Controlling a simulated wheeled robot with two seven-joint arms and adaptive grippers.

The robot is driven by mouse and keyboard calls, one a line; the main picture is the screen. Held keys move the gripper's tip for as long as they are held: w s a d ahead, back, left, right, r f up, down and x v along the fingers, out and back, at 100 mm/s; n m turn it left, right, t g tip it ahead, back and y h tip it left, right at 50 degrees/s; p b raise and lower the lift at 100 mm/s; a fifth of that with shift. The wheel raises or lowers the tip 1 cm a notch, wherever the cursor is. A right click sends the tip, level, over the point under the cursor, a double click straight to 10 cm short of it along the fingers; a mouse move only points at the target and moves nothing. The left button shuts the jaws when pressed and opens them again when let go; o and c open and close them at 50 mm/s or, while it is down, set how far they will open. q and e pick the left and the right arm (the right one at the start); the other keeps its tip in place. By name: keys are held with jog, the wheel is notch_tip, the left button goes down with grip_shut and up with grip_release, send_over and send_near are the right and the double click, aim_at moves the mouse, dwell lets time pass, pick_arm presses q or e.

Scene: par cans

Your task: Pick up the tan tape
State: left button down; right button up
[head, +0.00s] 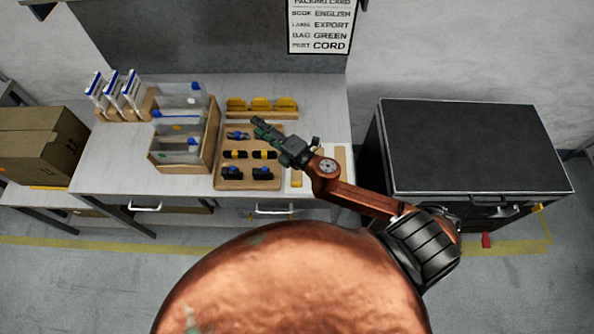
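My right gripper (259,127) reaches over the workbench from the right, above the back part of a wooden tray (220,171). Its dark fingers point to the back left; the view is too small to show whether they are apart or whether anything is between them. I cannot pick out a roll of tan tape for certain. A flat tan strip (340,158) lies at the right end of the bench, right of my gripper, but I cannot tell what it is. Parts of the bench under my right arm are hidden. My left gripper is not in view.
The tray holds several dark items with yellow or blue parts. Behind it stands a rack of yellow pieces (262,104). Left are a wooden bin (211,140) with clear bags and upright white-blue packs (114,92). A cardboard box (40,143) is far left, a black case (470,147) right.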

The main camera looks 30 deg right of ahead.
jog(key=s+a+n+g+y, duration=0.25)
jog(key=a+n+y, duration=0.25)
jog(key=a+n, duration=0.25)
notch_tip(320, 180, down, 3)
jog(key=s+a+n+g+y, duration=0.1)
jog(key=s+a+n+g, duration=0.1)
jog(key=n+g, duration=0.3)
jog(key=n+g+h, duration=0.7)
jog(key=n, duration=0.6)
send_near(297, 182)
jog(key=a, duration=0.1)
jog(key=f, duration=0.2)
jog(key=shift+a+f+h+p, duration=0.25)
jog(key=shift+f+h+p, duration=0.05)
jog(key=x, duration=0.3)
jog(key=p+x, duration=0.1)
jog(key=x, duration=0.2)
jog(key=shift+w+r, duration=0.1)
jog(key=shift+w, duration=0.1)
